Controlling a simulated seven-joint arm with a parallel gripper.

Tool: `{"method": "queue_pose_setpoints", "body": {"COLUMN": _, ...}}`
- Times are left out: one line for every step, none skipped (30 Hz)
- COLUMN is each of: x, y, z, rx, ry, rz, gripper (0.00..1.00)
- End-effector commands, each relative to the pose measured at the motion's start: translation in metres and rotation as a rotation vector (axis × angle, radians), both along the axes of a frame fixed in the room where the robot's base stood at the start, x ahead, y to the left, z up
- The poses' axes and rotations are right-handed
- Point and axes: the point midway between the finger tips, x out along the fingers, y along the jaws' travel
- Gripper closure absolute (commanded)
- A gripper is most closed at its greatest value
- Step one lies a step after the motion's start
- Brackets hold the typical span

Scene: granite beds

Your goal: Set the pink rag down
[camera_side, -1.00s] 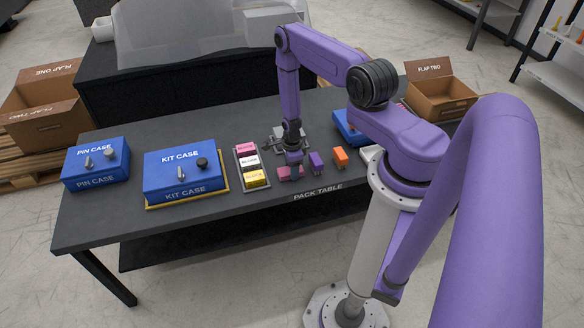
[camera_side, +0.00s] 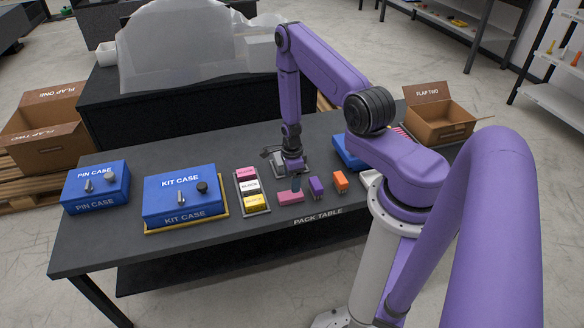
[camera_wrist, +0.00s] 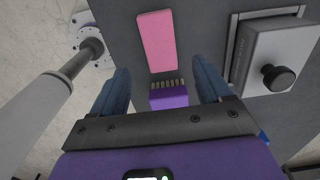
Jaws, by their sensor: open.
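The pink rag (camera_side: 291,197) lies flat on the pack table, near its front edge, left of a purple item (camera_side: 316,186). It also shows in the wrist view as a flat pink rectangle (camera_wrist: 157,40), beyond my fingertips and apart from them. My gripper (camera_side: 296,184) is above the table by the rag. In the wrist view its two blue fingers are spread (camera_wrist: 164,78), with nothing held between them. The purple item, with a bristled edge, shows below in that gap (camera_wrist: 168,98).
An orange item (camera_side: 340,181) stands right of the purple one. A tray of labelled blocks (camera_side: 240,200) is left of the rag, then the blue kit case (camera_side: 180,192) and pin case (camera_side: 95,187). A grey box with a black knob (camera_wrist: 275,60) sits nearby.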

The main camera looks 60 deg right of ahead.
Motion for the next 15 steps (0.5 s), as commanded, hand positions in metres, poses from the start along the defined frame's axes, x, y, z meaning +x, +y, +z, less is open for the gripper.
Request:
{"method": "queue_pose_setpoints", "body": {"x": 0.001, "y": -0.001, "z": 0.009, "rx": -0.001, "ry": -0.003, "rz": -0.001, "gripper": 0.22}}
{"method": "queue_pose_setpoints", "body": {"x": 0.001, "y": -0.001, "z": 0.014, "rx": -0.002, "ry": -0.004, "rz": -0.002, "gripper": 0.22}}
{"method": "queue_pose_setpoints", "body": {"x": 0.000, "y": -0.001, "z": 0.019, "rx": -0.001, "ry": -0.003, "rz": -0.002, "gripper": 0.22}}
{"method": "queue_pose_setpoints", "body": {"x": 0.000, "y": 0.000, "z": 0.023, "rx": -0.001, "ry": -0.003, "rz": -0.002, "gripper": 0.22}}
{"method": "queue_pose_setpoints", "body": {"x": 0.000, "y": -0.001, "z": 0.027, "rx": -0.001, "ry": -0.003, "rz": -0.002, "gripper": 0.22}}
{"method": "queue_pose_setpoints", "body": {"x": 0.000, "y": 0.000, "z": 0.031, "rx": -0.001, "ry": -0.001, "rz": -0.002, "gripper": 0.22}}
{"method": "queue_pose_setpoints", "body": {"x": 0.000, "y": -0.001, "z": 0.034, "rx": -0.001, "ry": -0.001, "rz": -0.002, "gripper": 0.22}}
{"method": "queue_pose_setpoints", "body": {"x": 0.001, "y": -0.001, "z": 0.037, "rx": -0.001, "ry": -0.003, "rz": -0.002, "gripper": 0.22}}
{"method": "queue_pose_setpoints", "body": {"x": 0.000, "y": 0.000, "z": 0.040, "rx": -0.001, "ry": -0.001, "rz": -0.002, "gripper": 0.22}}
{"method": "queue_pose_setpoints", "body": {"x": 0.000, "y": 0.000, "z": 0.042, "rx": -0.001, "ry": -0.001, "rz": -0.002, "gripper": 0.22}}
{"method": "queue_pose_setpoints", "body": {"x": 0.000, "y": 0.000, "z": 0.044, "rx": -0.001, "ry": -0.001, "rz": -0.002, "gripper": 0.22}}
{"method": "queue_pose_setpoints", "body": {"x": 0.000, "y": 0.000, "z": 0.046, "rx": -0.001, "ry": -0.001, "rz": -0.002, "gripper": 0.22}}
{"method": "queue_pose_setpoints", "body": {"x": 0.000, "y": 0.000, "z": 0.047, "rx": -0.001, "ry": -0.001, "rz": -0.001, "gripper": 0.22}}
{"method": "queue_pose_setpoints", "body": {"x": 0.000, "y": 0.000, "z": 0.048, "rx": -0.001, "ry": -0.001, "rz": 0.004, "gripper": 0.22}}
{"method": "queue_pose_setpoints", "body": {"x": 0.002, "y": 0.002, "z": 0.051, "rx": -0.001, "ry": -0.001, "rz": 0.017, "gripper": 0.22}}
